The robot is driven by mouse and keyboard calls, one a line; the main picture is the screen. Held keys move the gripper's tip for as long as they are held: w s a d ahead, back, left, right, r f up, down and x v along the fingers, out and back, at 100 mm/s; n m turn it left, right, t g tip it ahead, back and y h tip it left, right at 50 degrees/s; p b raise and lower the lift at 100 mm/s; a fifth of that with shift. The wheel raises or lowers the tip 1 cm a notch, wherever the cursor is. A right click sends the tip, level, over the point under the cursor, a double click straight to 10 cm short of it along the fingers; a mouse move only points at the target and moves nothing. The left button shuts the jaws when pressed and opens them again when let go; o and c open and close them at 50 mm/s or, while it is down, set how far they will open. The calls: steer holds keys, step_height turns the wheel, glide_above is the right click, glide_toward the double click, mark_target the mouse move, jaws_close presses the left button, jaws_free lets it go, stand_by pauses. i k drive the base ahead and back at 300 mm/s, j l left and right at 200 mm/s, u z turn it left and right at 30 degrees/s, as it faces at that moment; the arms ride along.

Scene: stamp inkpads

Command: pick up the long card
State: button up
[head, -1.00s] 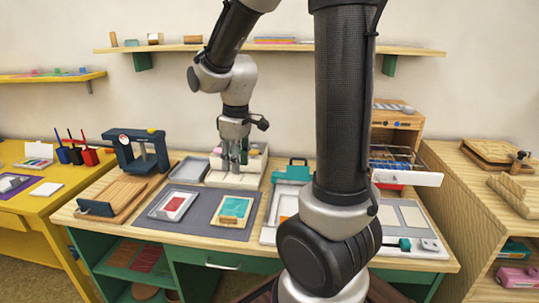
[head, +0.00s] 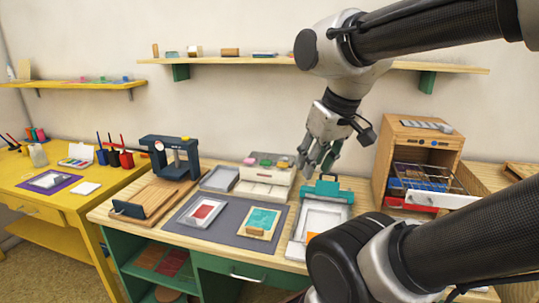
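I cannot single out the long card with certainty. A small white card (head: 86,188) lies flat on the yellow table at left, but it does not look long. My gripper (head: 317,163) points down over the back of the workbench, between the cream stamp box and the green-handled press. Its fingers look apart with nothing visible between them. My arm hides the right part of the bench.
The cream stamp box (head: 262,188) and the green-handled press (head: 327,188) stand close to my gripper. A wooden cabinet (head: 425,135) stands at right.

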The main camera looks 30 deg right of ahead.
mark_target(202, 213)
steer(key=i+j+z, duration=0.15)
steer(key=j, duration=0.2)
steer(key=i+j+z, duration=0.1)
steer(key=i+j, duration=0.15)
steer(key=i+j+z, duration=0.15)
steer(key=j, duration=0.35)
